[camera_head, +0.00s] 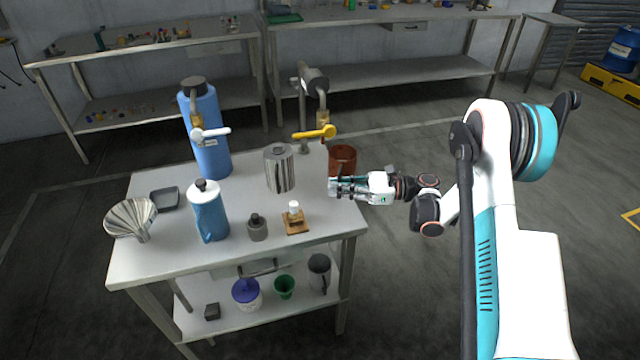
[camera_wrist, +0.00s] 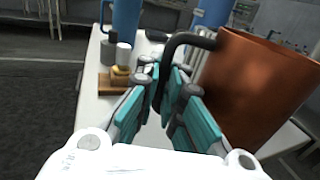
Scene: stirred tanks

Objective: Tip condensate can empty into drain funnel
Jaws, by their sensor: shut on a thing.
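The condensate can appears to be the copper-brown can (camera_head: 343,157) at the right edge of the table. It looks upright, and my gripper hides its base in the head view. In the wrist view the can (camera_wrist: 255,90) fills the right side, with its dark curved handle between my fingers. My gripper (camera_head: 346,187) is shut on that handle, and its teal finger pads show in the wrist view (camera_wrist: 165,100). Whether the can touches the table cannot be told. Its inside is hidden. The funnel (camera_head: 131,218) is a ribbed metal cone at the table's far left.
Between can and funnel stand a steel can (camera_head: 279,168), a wooden block with a small bottle (camera_head: 295,220), a grey bottle (camera_head: 257,228) and a blue jug (camera_head: 208,212). A blue cylinder (camera_head: 205,130) and valve taps with white and yellow levers (camera_head: 314,133) rise behind.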

